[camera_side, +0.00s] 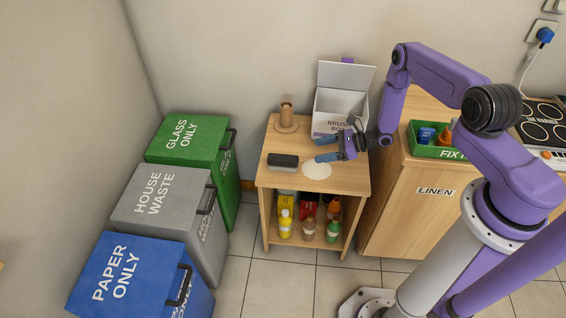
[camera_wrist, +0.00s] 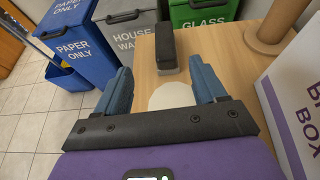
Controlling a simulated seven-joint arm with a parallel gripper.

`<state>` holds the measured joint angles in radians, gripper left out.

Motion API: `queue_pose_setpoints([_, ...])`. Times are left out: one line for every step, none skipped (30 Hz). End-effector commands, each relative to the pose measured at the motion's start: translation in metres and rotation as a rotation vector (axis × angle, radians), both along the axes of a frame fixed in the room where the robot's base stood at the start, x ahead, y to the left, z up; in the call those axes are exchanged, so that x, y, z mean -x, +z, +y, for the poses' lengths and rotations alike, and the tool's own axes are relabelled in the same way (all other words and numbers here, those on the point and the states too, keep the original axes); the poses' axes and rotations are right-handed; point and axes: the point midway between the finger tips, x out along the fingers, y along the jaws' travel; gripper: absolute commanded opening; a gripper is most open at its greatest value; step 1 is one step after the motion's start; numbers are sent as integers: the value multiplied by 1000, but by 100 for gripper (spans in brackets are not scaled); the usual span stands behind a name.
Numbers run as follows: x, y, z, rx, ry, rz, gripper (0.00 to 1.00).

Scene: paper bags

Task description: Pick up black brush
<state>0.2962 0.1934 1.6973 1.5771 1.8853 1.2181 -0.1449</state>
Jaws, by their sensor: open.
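The black brush (camera_side: 283,160) is a dark block lying on the left part of the small wooden table's top. It also shows in the wrist view (camera_wrist: 166,46), straight ahead beyond the fingertips. My gripper (camera_side: 322,150) is open and empty, with its two blue fingers pointing left toward the brush. In the wrist view my gripper (camera_wrist: 160,82) has the fingers wide apart, with a gap between them and the brush. A pale round patch (camera_side: 317,171) lies on the table near the fingers, and it shows between them in the wrist view (camera_wrist: 172,95).
A wooden paper-roll holder (camera_side: 287,119) stands behind the brush. An open white brush box (camera_side: 340,107) stands at the table's back right. Bottles (camera_side: 285,224) fill the shelf below. Green (camera_side: 188,139), grey (camera_side: 158,196) and blue (camera_side: 124,272) bins stand left. A linen cabinet (camera_side: 405,200) stands right.

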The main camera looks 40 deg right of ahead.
Motion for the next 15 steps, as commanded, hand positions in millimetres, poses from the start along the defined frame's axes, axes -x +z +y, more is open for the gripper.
queue_pose_setpoints([1, -4, -3, -3, -20, 4, 70])
queue_pose_setpoints([0, -6, -3, -3, -29, 6, 70])
queue_pose_setpoints([-1, -8, -2, -4, -34, 7, 70])
queue_pose_setpoints([-2, -9, -1, -3, -34, 7, 70])
queue_pose_setpoints([-5, -11, 1, -3, -34, 6, 70])
queue_pose_setpoints([-9, -12, 6, -3, -34, 6, 70])
queue_pose_setpoints([-12, -14, 9, -3, -32, 6, 70])
queue_pose_setpoints([-15, -16, 13, -3, -32, 6, 70])
queue_pose_setpoints([-20, -19, 17, -2, -31, 5, 70])
queue_pose_setpoints([-23, -21, 20, -3, -32, 6, 70])
queue_pose_setpoints([-26, -22, 23, -3, -31, 4, 70])
queue_pose_setpoints([-30, -25, 28, -4, -32, 5, 70])
queue_pose_setpoints([-33, -26, 30, -4, -32, 5, 70])
queue_pose_setpoints([-35, -28, 32, -4, -32, 7, 70])
queue_pose_setpoints([-38, -29, 34, -3, -33, 6, 70])
